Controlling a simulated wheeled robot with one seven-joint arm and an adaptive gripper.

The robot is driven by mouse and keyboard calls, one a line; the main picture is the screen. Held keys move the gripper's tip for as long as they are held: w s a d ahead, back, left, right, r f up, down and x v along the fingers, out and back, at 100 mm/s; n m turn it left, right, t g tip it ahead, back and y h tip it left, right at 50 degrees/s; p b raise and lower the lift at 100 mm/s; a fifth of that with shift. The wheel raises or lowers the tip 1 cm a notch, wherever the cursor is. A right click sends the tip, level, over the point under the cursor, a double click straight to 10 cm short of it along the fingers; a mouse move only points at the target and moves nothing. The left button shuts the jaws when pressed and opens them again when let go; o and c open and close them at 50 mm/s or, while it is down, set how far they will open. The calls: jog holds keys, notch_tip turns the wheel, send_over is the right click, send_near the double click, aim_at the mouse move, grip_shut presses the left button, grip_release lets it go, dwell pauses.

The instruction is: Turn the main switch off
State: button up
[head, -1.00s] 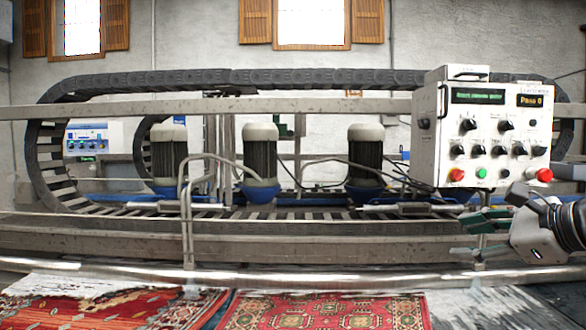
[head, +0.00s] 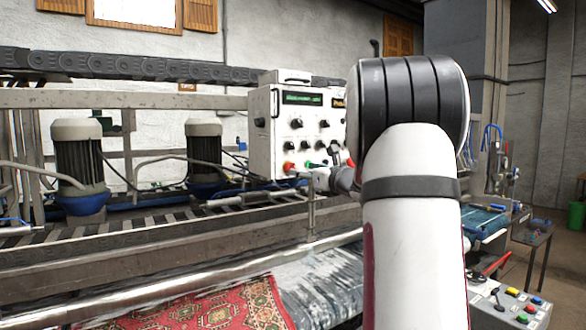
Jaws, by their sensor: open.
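The white control box (head: 262,135) stands on the machine's frame, left of my arm. Its front has a lit green display (head: 302,98), several black knobs (head: 297,123), and a red button (head: 289,166) low on the left. I cannot tell which control is the main switch. My arm covers the right part of the panel. My gripper (head: 314,174) is open, small in the picture and partly hidden by my arm. It appears in front of the panel's lower edge, and I cannot tell whether it touches anything.
A long rail (head: 150,290) runs along the machine's front, with a red rug (head: 215,305) below. Motors (head: 78,160) stand at the left. At the lower right is a console (head: 510,305) with coloured buttons and a lever. Open floor (head: 560,265) shows at the far right.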

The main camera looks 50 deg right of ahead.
aim_at(291, 167)
jog(key=x, duration=0.6)
jog(key=shift+w+p, duration=0.2)
jog(key=shift+p, duration=0.25)
grip_shut()
